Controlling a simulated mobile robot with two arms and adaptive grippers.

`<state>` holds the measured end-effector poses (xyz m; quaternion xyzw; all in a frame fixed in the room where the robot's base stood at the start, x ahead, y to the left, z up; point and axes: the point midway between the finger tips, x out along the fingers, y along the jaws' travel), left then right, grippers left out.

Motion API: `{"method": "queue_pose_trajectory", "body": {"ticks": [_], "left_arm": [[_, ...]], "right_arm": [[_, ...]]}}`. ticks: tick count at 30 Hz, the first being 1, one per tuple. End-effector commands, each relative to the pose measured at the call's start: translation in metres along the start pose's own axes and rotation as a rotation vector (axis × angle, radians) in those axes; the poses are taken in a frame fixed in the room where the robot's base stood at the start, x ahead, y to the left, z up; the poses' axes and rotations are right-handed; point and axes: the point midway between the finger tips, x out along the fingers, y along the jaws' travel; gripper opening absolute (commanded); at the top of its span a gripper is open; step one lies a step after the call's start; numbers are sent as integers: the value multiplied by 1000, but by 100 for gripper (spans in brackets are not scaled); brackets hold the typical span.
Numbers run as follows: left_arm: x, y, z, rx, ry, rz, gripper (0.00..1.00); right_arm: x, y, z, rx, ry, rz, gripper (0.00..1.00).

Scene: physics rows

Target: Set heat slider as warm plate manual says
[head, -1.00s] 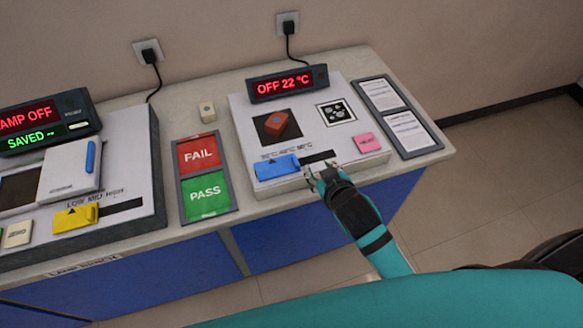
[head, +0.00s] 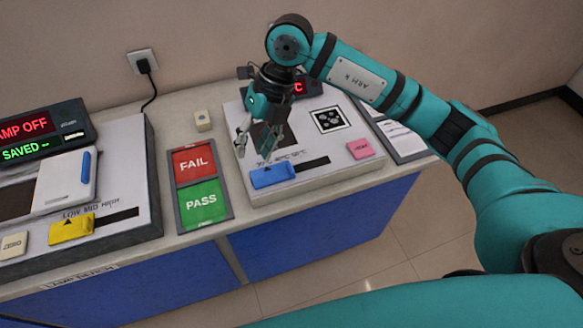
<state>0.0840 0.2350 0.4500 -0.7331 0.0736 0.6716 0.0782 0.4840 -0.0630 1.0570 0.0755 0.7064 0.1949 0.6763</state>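The blue slider knob (head: 272,176) sits at the left end of its dark slot (head: 314,163) on the white warm plate unit (head: 300,182). Small scale print above it is partly covered and not readable. My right gripper (head: 260,143) hangs over the dark square plate (head: 257,132), above and behind the slider. Its fingers are apart and nothing shows between them. The orange block seen earlier on that square is hidden now. The red display (head: 298,88) is mostly behind my arm. The framed printed sheets (head: 404,140) at right are partly covered and unreadable. My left gripper is out of view.
A pink button (head: 360,149) and a black-and-white marker (head: 327,120) are on the unit.

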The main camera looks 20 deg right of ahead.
Motion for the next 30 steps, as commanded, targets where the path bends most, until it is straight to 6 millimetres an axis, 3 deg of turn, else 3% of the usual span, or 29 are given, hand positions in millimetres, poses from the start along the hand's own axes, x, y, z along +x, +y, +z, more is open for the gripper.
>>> {"method": "queue_pose_trajectory", "body": {"ticks": [1, 4, 7, 10, 14, 30], "left_arm": [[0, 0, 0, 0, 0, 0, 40], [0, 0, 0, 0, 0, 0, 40], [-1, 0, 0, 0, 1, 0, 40], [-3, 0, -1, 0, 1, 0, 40], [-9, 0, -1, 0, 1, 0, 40], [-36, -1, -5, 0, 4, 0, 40]], "right_arm": [[-16, -26, 7, 36, -16, -128, 37], [-38, -61, 12, 101, -31, -300, 37], [-49, -76, 13, 136, -36, -378, 37], [-45, -82, 12, 143, -34, -394, 37], [-27, -88, 12, 141, -31, -390, 37], [79, -130, 13, 138, -31, -386, 37]]}}
